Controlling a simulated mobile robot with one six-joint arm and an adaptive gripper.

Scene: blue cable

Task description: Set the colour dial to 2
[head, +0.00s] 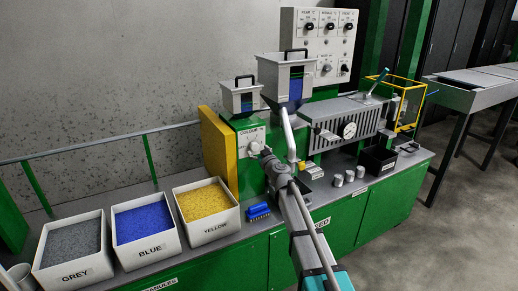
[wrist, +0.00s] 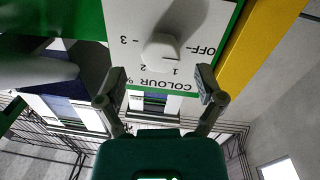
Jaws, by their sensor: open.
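The colour dial (wrist: 160,52) is a white knob on a white plate marked COLOUR %, OFF, 1, 2 and 3, which appears upside down in the wrist view. In the head view the dial (head: 256,147) is on the green machine front, beside the yellow panel. My gripper (wrist: 157,92) is open, with its fingers spread either side of the dial's line and short of the knob, apart from it. In the head view my gripper (head: 266,157) is close in front of the dial plate. Which mark the knob points to I cannot tell.
Grey (head: 72,270), blue (head: 145,257) and yellow (head: 208,235) granule bins stand at the left. Two hoppers are above the dial. A pale pipe (head: 289,135) runs down right of it. A blue object (head: 258,211) lies on the bench below.

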